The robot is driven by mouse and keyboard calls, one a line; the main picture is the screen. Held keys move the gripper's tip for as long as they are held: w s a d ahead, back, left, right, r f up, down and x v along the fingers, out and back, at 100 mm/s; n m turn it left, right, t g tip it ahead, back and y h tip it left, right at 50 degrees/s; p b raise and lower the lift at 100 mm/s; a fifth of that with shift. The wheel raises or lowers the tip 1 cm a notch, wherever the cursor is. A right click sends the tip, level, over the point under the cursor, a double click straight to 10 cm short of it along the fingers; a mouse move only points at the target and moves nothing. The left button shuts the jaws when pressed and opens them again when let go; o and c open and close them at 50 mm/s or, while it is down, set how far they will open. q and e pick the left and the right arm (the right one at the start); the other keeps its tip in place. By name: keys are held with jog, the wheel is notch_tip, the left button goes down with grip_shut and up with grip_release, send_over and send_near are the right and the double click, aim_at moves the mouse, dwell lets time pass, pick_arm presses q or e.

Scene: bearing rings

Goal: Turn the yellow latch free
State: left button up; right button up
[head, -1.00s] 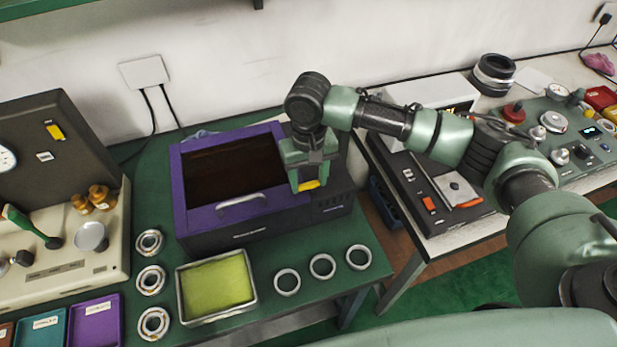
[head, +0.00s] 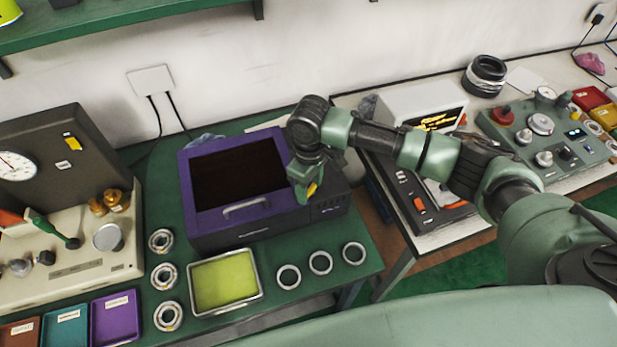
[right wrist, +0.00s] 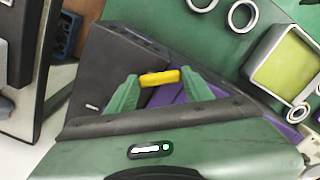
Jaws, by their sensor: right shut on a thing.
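The yellow latch (head: 312,188) is a small bar at the right front of the purple-and-black box (head: 255,226), beside its purple-framed lid (head: 208,213). My right gripper (head: 304,193) reaches down over it and is shut on it. In the right wrist view the latch (right wrist: 160,78) lies between the two green fingertips. In the head view the latch stands steeply tilted, and the gripper partly hides it. The lid has a grey handle (head: 246,207) and a dark window; it looks closed. My left gripper is not in view.
A tray with a yellow-green pad (head: 223,280) and several bearing rings (head: 320,262) lie in front of the box. A gauge panel (head: 85,250) stands left. A second bench with a dark device (head: 425,205) stands right, across a gap.

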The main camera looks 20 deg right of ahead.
jog(key=n, duration=0.1)
jog(key=n+p, duration=0.1)
jog(key=n, duration=0.1)
jog(key=shift+d+r+p, duration=0.1)
jog(key=shift+r+p, duration=0.15)
jog(key=shift+p, duration=0.05)
jog(key=n+p, duration=0.1)
jog(key=n, duration=0.1)
jog(key=shift+s+d+n, duration=0.1)
jog(key=shift+d+n, duration=0.05)
jog(key=shift+n, duration=0.15)
jog(key=n, duration=0.2)
jog(key=n+p, duration=0.1)
jog(key=n, duration=0.1)
jog(key=shift+d+f+n, duration=0.1)
jog(key=shift+d+n, duration=0.1)
jog(key=shift+n, duration=0.2)
jog(key=o, duration=1.3)
jog(key=shift+o, duration=0.4)
